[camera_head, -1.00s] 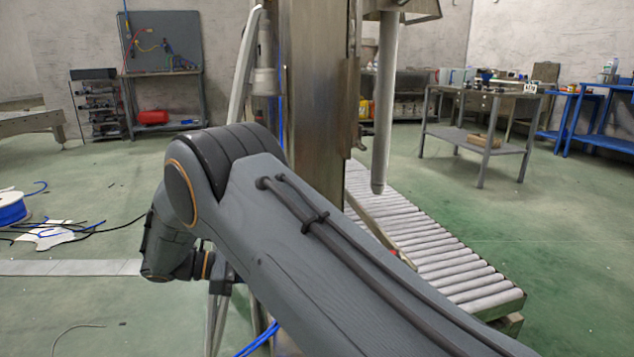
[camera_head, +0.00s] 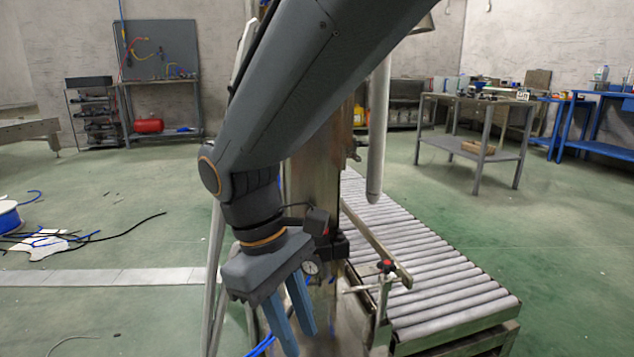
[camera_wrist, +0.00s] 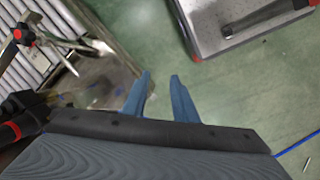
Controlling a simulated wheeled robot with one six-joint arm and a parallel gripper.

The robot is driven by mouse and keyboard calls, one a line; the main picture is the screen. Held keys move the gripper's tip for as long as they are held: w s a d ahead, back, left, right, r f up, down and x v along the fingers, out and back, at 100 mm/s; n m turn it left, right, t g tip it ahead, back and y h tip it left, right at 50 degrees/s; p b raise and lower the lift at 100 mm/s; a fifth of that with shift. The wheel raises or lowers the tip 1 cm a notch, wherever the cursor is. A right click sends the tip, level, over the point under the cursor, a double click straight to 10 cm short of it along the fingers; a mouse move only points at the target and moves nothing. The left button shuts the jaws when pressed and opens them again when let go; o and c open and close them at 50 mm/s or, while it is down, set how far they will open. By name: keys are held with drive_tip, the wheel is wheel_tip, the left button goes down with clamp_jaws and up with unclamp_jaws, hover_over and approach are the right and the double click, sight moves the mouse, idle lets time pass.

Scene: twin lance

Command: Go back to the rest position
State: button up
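My gripper (camera_head: 300,338) hangs below my raised arm in the head view, in front of the metal column and to the left of the roller conveyor. Its two blue fingers point down and stand apart with nothing between them. In the wrist view my gripper (camera_wrist: 161,76) also shows open and empty, with green floor beyond the fingertips.
A roller conveyor (camera_head: 440,290) with a red-knobbed clamp (camera_head: 385,267) stands close on the right. A metal column (camera_head: 318,180) rises behind my gripper. In the wrist view a grey-topped unit with red corners (camera_wrist: 225,22) lies ahead.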

drive_tip(key=s+d+m+y, duration=0.2)
drive_tip(key=s+m+y, duration=0.2)
drive_tip(key=s, duration=0.5)
drive_tip(key=d+r+m+p, duration=0.2)
drive_tip(key=d+r+p, duration=0.4)
drive_tip(key=r+p, duration=0.4)
drive_tip(key=d+r+m+p, duration=0.3)
drive_tip(key=d+r+p, duration=0.4)
drive_tip(key=p, duration=0.8)
drive_tip(key=d+r+m+t+h+p, duration=0.1)
drive_tip(key=d+r+m+p, duration=0.1)
drive_tip(key=d+r+p, duration=0.5)
wheel_tip(320, 180, up, 6)
drive_tip(key=p, duration=0.6)
drive_tip(key=shift+s+d+f, duration=0.15)
